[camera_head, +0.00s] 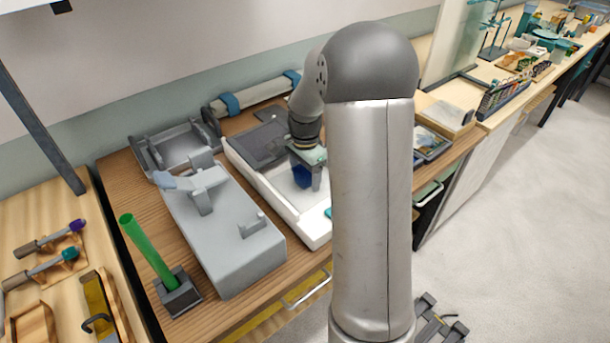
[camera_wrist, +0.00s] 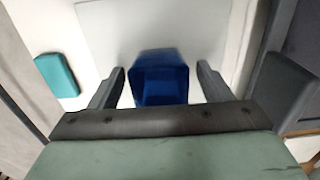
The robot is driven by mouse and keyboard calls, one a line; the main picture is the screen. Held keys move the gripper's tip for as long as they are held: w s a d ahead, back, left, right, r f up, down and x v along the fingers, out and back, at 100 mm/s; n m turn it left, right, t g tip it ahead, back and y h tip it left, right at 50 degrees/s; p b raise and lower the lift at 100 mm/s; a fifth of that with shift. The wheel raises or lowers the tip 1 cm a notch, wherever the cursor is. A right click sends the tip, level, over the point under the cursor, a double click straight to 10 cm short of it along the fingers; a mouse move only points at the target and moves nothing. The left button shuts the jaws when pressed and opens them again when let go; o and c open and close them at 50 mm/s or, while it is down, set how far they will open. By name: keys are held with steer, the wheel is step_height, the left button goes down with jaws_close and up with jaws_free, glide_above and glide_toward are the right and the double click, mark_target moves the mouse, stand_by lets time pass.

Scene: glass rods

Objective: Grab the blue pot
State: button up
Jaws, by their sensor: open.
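The blue pot (camera_wrist: 160,78) is a dark blue, square-mouthed container in the middle of the wrist view, between the two fingers of my gripper (camera_wrist: 160,82). The fingers are open, with a gap visible on each side of the pot. In the head view, the pot (camera_head: 302,176) shows as a small blue patch under my gripper (camera_head: 306,174), over the white tray-like surface (camera_head: 262,182). My arm hides part of that surface.
A teal block (camera_wrist: 57,75) lies left of the pot in the wrist view. A grey machine (camera_head: 228,228) stands left of the white surface. A green tube (camera_head: 148,252) stands in a dark holder at the front left. Bare wood shows around them.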

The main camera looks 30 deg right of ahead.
steer(key=c, duration=1.1)
steer(key=shift+c, duration=0.4)
steer(key=shift+r, duration=0.15)
